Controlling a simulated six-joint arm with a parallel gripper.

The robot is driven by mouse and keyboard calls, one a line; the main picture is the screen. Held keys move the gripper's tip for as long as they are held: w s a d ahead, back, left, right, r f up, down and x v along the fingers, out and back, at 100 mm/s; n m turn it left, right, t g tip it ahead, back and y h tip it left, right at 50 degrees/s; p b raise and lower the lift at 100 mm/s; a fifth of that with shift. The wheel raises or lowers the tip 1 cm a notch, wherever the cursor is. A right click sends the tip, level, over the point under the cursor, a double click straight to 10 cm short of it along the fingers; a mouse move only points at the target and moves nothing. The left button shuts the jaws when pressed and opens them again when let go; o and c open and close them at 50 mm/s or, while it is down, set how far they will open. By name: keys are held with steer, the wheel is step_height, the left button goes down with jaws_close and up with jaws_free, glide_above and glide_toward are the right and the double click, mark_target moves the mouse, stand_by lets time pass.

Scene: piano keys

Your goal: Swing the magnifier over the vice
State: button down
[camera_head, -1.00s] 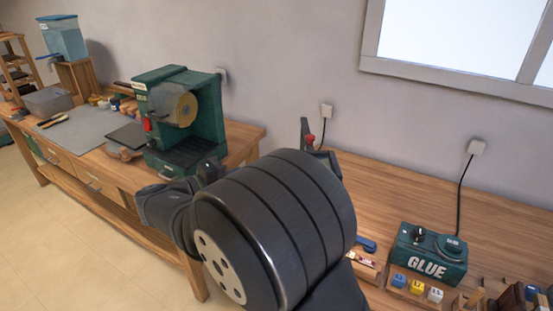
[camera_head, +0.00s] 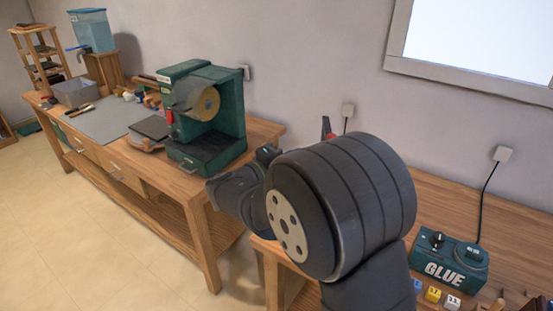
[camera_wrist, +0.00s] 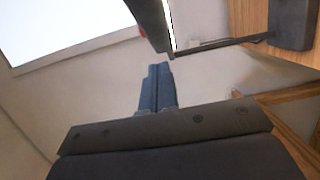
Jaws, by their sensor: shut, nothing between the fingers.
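My gripper (camera_wrist: 157,85) is in the wrist view, its two dark blue-grey fingers together and empty. In the head view my own arm hides it. Neither the magnifier nor the vice can be clearly made out. In the wrist view a dark bar with a bright white edge (camera_wrist: 152,22) hangs just beyond the fingertips, apart from them. I cannot tell whether it is part of the magnifier. A thin dark rod (camera_wrist: 222,42) runs right from near it to a dark block (camera_wrist: 291,22) against wood. In the head view a small red-tipped part (camera_head: 326,126) shows behind my arm.
A green machine (camera_head: 222,125) with a round disc stands on the left bench (camera_head: 262,132). A green glue box (camera_head: 450,262) sits on the right bench (camera_head: 436,200), with small coloured blocks (camera_head: 433,294) in front. A gap separates the benches. Wall and window lie behind.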

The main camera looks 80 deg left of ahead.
steer(key=shift+w+d, duration=0.2)
steer(key=shift+w, duration=0.35)
steer(key=shift+n+g+y, duration=0.6)
steer(key=shift+n+y, duration=0.1)
steer(key=shift+y, duration=0.2)
steer(key=w+d, duration=0.1)
steer(key=w, duration=0.3)
steer(key=w+d, duration=0.2)
steer(key=w, duration=0.2)
steer(key=w+d, duration=0.2)
steer(key=w, duration=0.3)
steer(key=shift+w, duration=0.95)
steer(key=shift+w+r, duration=0.1)
steer(key=shift+w, duration=0.05)
